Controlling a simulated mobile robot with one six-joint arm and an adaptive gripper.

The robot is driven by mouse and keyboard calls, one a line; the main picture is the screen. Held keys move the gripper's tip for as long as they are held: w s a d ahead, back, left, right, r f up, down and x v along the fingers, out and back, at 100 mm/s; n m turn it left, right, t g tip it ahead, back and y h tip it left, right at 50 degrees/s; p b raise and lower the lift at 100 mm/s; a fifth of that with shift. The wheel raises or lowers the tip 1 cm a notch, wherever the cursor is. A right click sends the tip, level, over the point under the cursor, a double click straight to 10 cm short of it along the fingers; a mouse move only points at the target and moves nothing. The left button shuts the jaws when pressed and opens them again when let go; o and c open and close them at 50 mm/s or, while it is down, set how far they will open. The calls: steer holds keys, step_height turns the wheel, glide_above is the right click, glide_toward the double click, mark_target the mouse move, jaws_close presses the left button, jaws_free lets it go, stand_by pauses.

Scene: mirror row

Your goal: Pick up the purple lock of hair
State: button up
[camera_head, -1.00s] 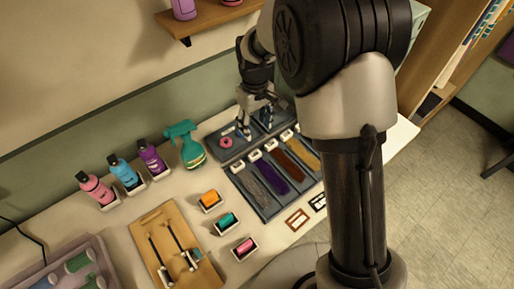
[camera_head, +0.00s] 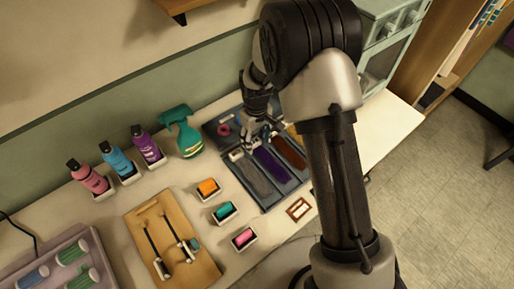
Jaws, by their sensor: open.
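The purple lock of hair (camera_head: 273,167) lies in a dark sectioned tray (camera_head: 268,207), between a grey lock (camera_head: 256,180) and a reddish-brown lock (camera_head: 290,153). My gripper (camera_head: 257,144) is open above the tray, close to the back end of the purple lock. The gripper hides that end and part of the white tabs there. I cannot tell whether the fingers touch anything. A blond lock (camera_head: 294,136) shows only partly beside my arm.
A green spray bottle (camera_head: 183,138) and several coloured bottles stand along the wall to the left. Small holders with orange (camera_head: 208,187), teal (camera_head: 224,211) and pink (camera_head: 243,236) rolls sit in front. A pink ring (camera_head: 224,130) lies in the tray's back section.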

step_height(320, 180, down, 2)
steer(key=shift+f, duration=0.1)
steer(key=shift+c, duration=0.4)
steer(key=c, duration=0.8)
